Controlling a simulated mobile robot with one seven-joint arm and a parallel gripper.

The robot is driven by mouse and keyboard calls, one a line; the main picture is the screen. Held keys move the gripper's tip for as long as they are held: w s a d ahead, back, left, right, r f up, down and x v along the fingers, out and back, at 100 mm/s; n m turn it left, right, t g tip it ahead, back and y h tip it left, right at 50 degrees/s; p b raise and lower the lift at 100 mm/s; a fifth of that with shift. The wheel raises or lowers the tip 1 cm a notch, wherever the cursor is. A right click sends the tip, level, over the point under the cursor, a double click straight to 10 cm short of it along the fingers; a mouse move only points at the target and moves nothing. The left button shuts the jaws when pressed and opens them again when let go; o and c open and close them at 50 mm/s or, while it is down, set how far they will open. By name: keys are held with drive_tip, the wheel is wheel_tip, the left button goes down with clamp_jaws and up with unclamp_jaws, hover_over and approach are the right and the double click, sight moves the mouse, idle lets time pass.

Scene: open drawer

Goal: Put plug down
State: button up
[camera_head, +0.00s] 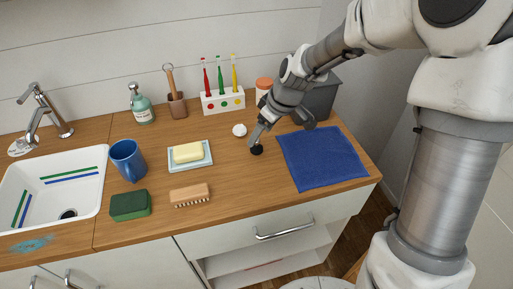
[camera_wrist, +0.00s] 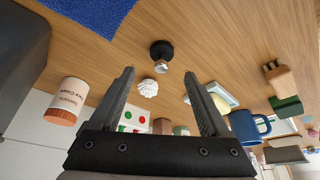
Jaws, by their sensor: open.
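The plug (camera_head: 257,150) is a small black round stopper on the wooden counter, left of the blue cloth. In the wrist view the plug (camera_wrist: 161,48) shows a metal knob and lies beyond my fingertips. My gripper (camera_head: 255,140) is right above or beside it in the head view. In the wrist view my gripper (camera_wrist: 159,71) has its two fingers apart with nothing held between them. Whether a finger touches the plug I cannot tell.
A white ribbed ball (camera_head: 239,130) lies close to the plug. A blue cloth (camera_head: 322,157) is to the right. A soap dish (camera_head: 207,163), a brush (camera_head: 190,195), a blue mug (camera_head: 127,160) and a toothbrush holder (camera_head: 222,102) stand around. Bare counter lies in front of the plug.

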sight(257, 145)
drive_tip(key=b+x, duration=0.1)
drive_tip(key=x, duration=0.4)
drive_tip(key=shift+s+f, duration=0.1)
drive_tip(key=shift+f, duration=0.1)
clamp_jaws()
